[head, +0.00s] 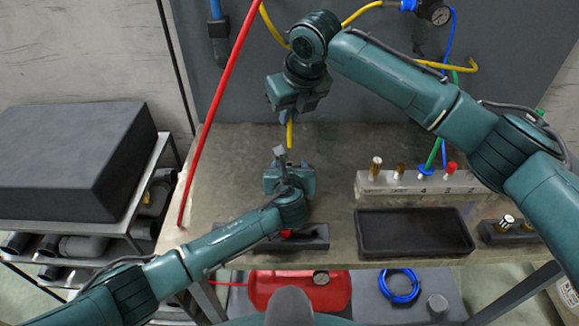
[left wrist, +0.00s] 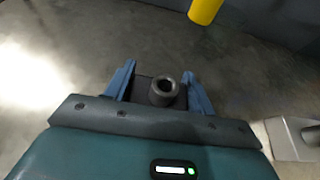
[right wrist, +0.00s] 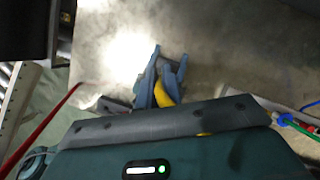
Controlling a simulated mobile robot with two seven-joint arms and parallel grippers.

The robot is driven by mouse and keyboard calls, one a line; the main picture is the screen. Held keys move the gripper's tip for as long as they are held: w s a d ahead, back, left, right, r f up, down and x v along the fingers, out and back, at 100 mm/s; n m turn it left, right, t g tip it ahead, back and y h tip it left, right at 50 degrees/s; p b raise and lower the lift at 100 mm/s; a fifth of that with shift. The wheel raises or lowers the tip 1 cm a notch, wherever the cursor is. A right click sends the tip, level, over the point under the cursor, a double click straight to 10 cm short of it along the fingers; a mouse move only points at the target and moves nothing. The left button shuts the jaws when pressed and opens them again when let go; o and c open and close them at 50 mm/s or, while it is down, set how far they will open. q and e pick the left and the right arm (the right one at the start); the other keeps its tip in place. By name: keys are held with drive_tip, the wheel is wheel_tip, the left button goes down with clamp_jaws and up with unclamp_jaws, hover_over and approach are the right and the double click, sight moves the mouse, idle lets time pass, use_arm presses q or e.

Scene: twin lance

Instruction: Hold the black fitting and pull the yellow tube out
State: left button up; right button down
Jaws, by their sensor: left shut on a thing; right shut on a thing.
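The black fitting (head: 280,153) is a short dark tube with an open round end, seen plainly in the left wrist view (left wrist: 163,90). My left gripper (head: 281,160) is shut on it above the bench. My right gripper (head: 289,115) is above it, shut on the yellow tube (head: 290,135), which hangs down from its fingers. In the left wrist view the lower end of the yellow tube (left wrist: 205,10) is apart from the fitting's open mouth, with a gap between them. In the right wrist view the tube (right wrist: 161,95) lies between the fingers.
A pale block (head: 405,184) with several ports and tubes stands on the bench at the right. A black tray (head: 415,233) lies before it. A red tube (head: 215,110) slants along the bench's left. The bench's left part is clear.

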use_arm(q)
drive_tip(key=o, duration=1.1)
drive_tip(key=v, duration=1.1)
drive_tip(key=shift+s+r, duration=0.15)
drive_tip(key=shift+s, duration=0.05)
drive_tip(key=shift+s+r, duration=0.1)
drive_tip(key=shift+s, duration=0.15)
